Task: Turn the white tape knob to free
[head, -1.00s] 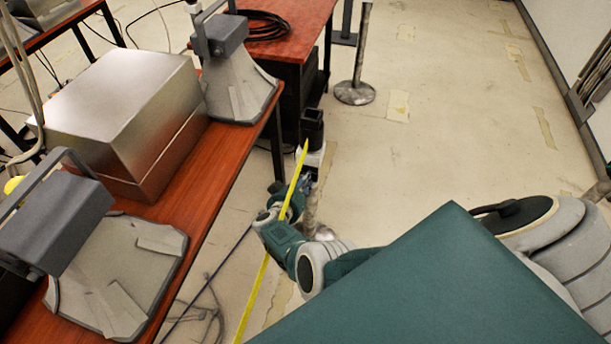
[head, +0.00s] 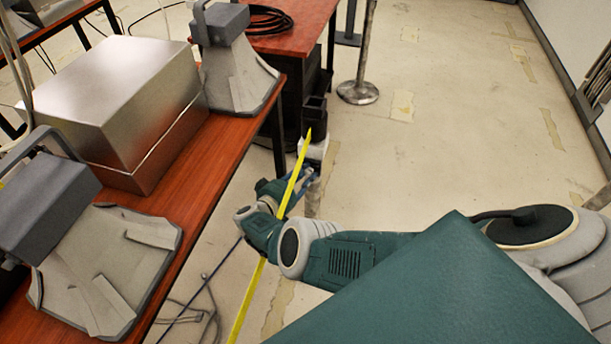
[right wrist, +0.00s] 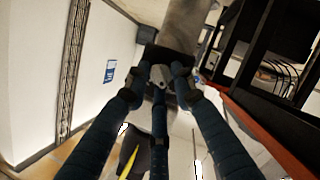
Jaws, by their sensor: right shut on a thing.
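A tape post with a black head (head: 314,112) and a white part (head: 313,149) under it stands on the floor beyond the table. A yellow tape (head: 291,182) slants down from the head, past my right arm. My right gripper (head: 306,178) is at the post, just below the white part. In the right wrist view its blue fingers (right wrist: 160,78) close together on a small pale grey piece, which I take for the knob, beside a dark part and the grey post (right wrist: 186,25). The knob's setting cannot be read. My left gripper is out of view.
A wooden table (head: 222,150) on the left carries a metal box (head: 115,105) and grey horn speakers (head: 110,265). A red table (head: 290,40) stands behind the post. Another post base (head: 358,93) is on the floor. Open floor lies to the right.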

